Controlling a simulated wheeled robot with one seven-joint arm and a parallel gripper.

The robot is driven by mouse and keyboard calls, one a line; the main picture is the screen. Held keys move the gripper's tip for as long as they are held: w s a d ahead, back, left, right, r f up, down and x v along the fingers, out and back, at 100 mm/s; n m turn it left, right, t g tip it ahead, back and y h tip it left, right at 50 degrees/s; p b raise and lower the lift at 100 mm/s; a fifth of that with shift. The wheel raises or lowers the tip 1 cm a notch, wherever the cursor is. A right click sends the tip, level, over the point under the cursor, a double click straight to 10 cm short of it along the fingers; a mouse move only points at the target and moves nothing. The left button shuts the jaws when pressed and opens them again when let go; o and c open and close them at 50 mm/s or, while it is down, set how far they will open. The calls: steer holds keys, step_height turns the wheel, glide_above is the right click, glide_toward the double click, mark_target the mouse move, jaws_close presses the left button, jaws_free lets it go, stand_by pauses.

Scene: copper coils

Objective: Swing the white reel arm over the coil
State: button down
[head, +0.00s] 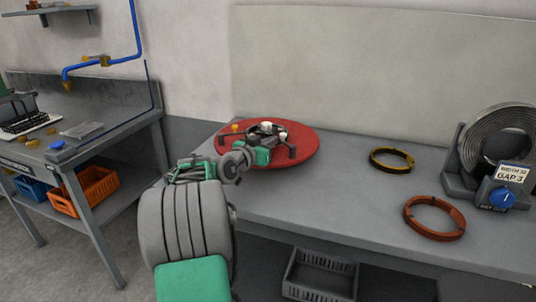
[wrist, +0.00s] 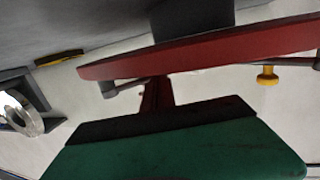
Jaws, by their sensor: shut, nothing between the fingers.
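The red round reel plate (head: 305,148) lies on the bench in the head view, with dark arms and a dark ring-shaped part on top. White pieces (head: 266,127) show at its middle; I cannot tell which is the white reel arm or make out a coil there. A yellow knob (head: 234,128) stands at its left edge and also shows in the wrist view (wrist: 267,77). My gripper (head: 264,152) is over the near part of the plate. In the wrist view my gripper (wrist: 157,88) is shut and empty, beside the plate's red rim (wrist: 200,51); contact cannot be told.
A dark yellow ring (head: 392,160) and a copper-coloured ring (head: 434,217) lie on the bench to the right. A large grey coil in a stand (head: 497,140) with a blue knob (head: 502,199) is at far right. A grey crate (head: 320,275) sits below the bench front.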

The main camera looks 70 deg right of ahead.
steer(key=shift+d, duration=0.1)
stand_by(0.5)
steer(key=shift+w+a+b, duration=0.2)
steer(key=shift+b, duration=0.1)
steer(key=w+a+r+n+t+y+p, duration=0.2)
steer(key=w+a+n+t+y+p, duration=0.25)
steer(key=w+a, duration=1.55)
steer(key=w+a+n+t+y+p, duration=0.2)
steer(key=a+n, duration=0.1)
steer(key=a, duration=0.5)
steer(key=w+a+n+t+y+p, duration=0.2)
steer(key=a+p, duration=0.1)
steer(key=a, duration=0.4)
steer(key=s+a+n+y+p, duration=0.2)
steer(key=s+a+n, duration=0.1)
steer(key=a, duration=0.7)
steer(key=s+a+f+n+g+y+p, duration=0.1)
steer(key=s+a+n+y+p, duration=0.2)
steer(key=a, duration=0.6)
steer(key=s+a+n+g+y+p, duration=0.1)
steer(key=s+a+n+y+p, duration=0.1)
steer(key=a, duration=0.8)
steer(key=s+n+y, duration=0.1)
steer(key=s+n, duration=0.1)
steer(key=n, duration=0.1)
steer(key=shift+s+a+f, duration=0.25)
steer(key=shift+a+f, duration=0.1)
